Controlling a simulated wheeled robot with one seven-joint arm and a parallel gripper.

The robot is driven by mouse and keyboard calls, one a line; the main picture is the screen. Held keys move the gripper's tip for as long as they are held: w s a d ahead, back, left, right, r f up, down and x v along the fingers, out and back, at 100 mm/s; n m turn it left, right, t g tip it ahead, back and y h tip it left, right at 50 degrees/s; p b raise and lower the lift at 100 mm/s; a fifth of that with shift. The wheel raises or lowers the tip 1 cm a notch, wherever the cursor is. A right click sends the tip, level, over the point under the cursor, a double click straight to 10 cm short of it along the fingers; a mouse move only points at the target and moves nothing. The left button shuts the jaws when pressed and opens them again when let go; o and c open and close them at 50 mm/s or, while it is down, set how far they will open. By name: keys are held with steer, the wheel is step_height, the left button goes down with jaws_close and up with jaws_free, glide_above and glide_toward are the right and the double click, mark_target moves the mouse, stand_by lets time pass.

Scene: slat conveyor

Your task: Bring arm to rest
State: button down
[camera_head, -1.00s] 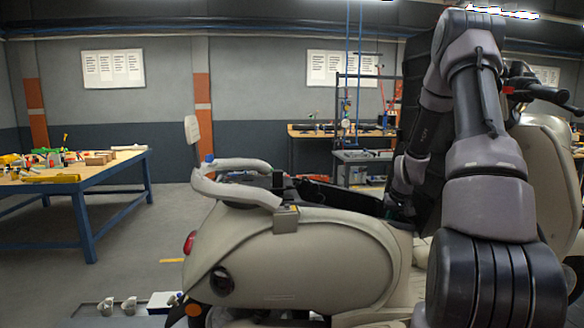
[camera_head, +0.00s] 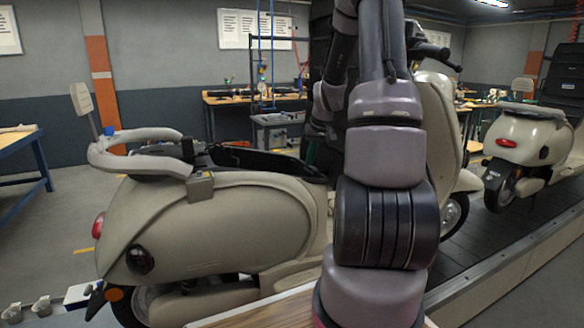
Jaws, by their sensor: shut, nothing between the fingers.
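My arm rises through the middle of the head view, right of the near scooter's seat. It bends at the top edge and its far part comes down again, left of the near links. My gripper (camera_head: 317,131) is at the low end of that far part, small and dark, just behind the near scooter's seat as seen from here. It is shut and holds nothing. Its fingertips are hard to make out, and I cannot tell how close it is to the scooter.
A beige scooter (camera_head: 225,235) stands close in front on the slat conveyor (camera_head: 480,235). A second scooter (camera_head: 520,140) stands farther right. A blue-legged workbench (camera_head: 20,140) is at left. A wooden bench (camera_head: 235,98) stands by the back wall.

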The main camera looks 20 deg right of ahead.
steer(key=s+a+r, duration=0.4)
steer(key=a+r, duration=0.3)
steer(key=r, duration=0.2)
steer(key=s+a+r+t, duration=0.1)
steer(key=s+a+r, duration=0.3)
steer(key=s, duration=0.3)
steer(key=s+a+r+m+t+y, duration=0.1)
steer(key=s+a+r, duration=0.4)
steer(key=s, duration=0.2)
steer(key=s+a+r+m+t, duration=0.1)
steer(key=s+a+r, duration=0.3)
steer(key=s, duration=0.3)
steer(key=shift+s+a+r, duration=0.3)
steer(key=shift+a, duration=0.05)
